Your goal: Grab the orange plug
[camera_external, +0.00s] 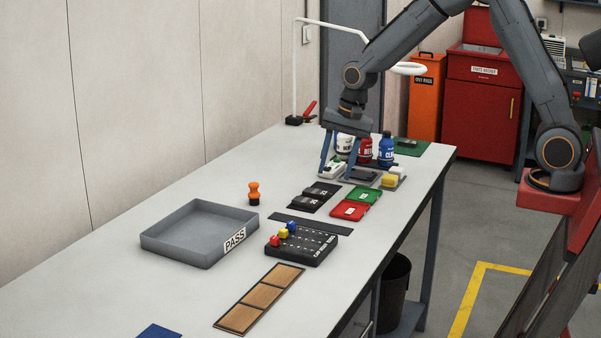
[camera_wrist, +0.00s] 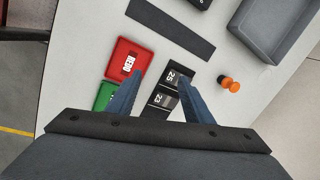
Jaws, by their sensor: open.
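The orange plug (camera_external: 254,192) stands upright on the table, to the right of the grey PASS tray in the outside view. It has a rounded orange top and a dark lower end. In the wrist view the orange plug (camera_wrist: 229,84) is to the right of my gripper's fingers, apart from them. My gripper (camera_external: 338,172) is open and empty, pointing down above the far part of the table. In the wrist view my gripper (camera_wrist: 156,88) has its two blue fingers spread, with black numbered blocks (camera_wrist: 166,92) showing between and below them.
The grey PASS tray (camera_external: 172,247) is beside the plug. Bottles (camera_external: 386,151) stand at the far end. Bare table surrounds the plug.

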